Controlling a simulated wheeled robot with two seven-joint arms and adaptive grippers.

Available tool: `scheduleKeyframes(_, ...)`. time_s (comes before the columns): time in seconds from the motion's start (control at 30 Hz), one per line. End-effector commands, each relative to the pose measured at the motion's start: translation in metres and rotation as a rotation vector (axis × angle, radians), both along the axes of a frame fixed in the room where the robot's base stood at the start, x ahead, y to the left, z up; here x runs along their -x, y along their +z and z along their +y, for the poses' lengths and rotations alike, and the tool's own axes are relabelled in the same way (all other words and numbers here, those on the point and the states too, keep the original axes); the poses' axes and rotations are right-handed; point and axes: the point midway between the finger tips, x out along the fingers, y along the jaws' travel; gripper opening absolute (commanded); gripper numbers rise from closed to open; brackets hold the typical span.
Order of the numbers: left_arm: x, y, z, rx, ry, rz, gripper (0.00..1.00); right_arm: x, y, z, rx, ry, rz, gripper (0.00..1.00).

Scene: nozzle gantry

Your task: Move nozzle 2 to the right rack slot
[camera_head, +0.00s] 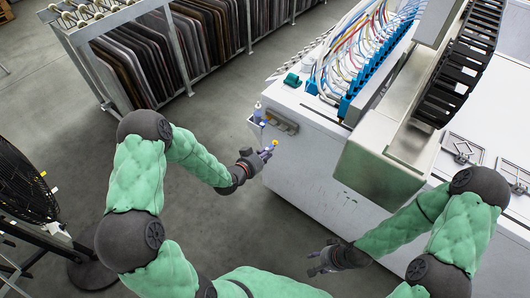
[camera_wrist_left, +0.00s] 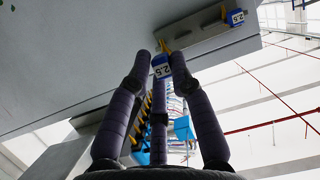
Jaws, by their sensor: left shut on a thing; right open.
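My left gripper (camera_head: 264,155) is shut on a nozzle (camera_head: 272,146) with a yellow tip, close to the machine's end face. In the left wrist view the held nozzle (camera_wrist_left: 161,67) shows a blue label that seems to read 2.5, between the fingertips (camera_wrist_left: 160,62). A small grey rack (camera_head: 282,122) is on the end face, just above the held nozzle in the head view. Another nozzle (camera_head: 258,112) is at the rack's left end; its blue label (camera_wrist_left: 236,17) also shows in the wrist view. My right gripper (camera_head: 322,262) is open and empty, low over the floor.
The white machine (camera_head: 310,165) fills the right, with a metal gantry beam (camera_head: 385,165), blue connectors and many coloured hoses (camera_head: 350,40) on top. A rack of dark panels (camera_head: 150,60) stands behind. A black fan (camera_head: 25,185) is at left. The floor between is clear.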

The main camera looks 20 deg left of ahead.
Motion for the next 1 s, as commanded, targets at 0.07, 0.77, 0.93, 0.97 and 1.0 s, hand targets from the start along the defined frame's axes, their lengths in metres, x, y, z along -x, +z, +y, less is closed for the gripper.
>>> scheduleKeyframes(0.07, -0.006, 0.000, -0.002, 0.000, -0.001, -0.001, 0.00, 0.000, 0.000, 0.000, 0.000, 0.000, 0.000, 0.46)
scheduleKeyframes(0.77, -0.033, 0.000, -0.012, 0.026, 0.008, 0.009, 0.00, 0.000, -0.005, 0.000, 0.000, 0.000, 0.000, 0.46)
scheduleKeyframes(0.93, -0.033, 0.000, -0.012, 0.025, 0.008, 0.008, 0.00, 0.000, -0.005, 0.000, 0.000, 0.000, 0.000, 0.46)
scheduleKeyframes(0.97, -0.033, 0.000, -0.012, 0.025, 0.008, 0.008, 0.00, 0.000, -0.005, 0.000, 0.000, 0.000, 0.000, 0.46)
scheduleKeyframes(1.0, -0.034, 0.000, -0.012, 0.025, 0.008, 0.008, 0.00, 0.000, -0.005, 0.000, 0.000, 0.000, 0.000, 0.46)
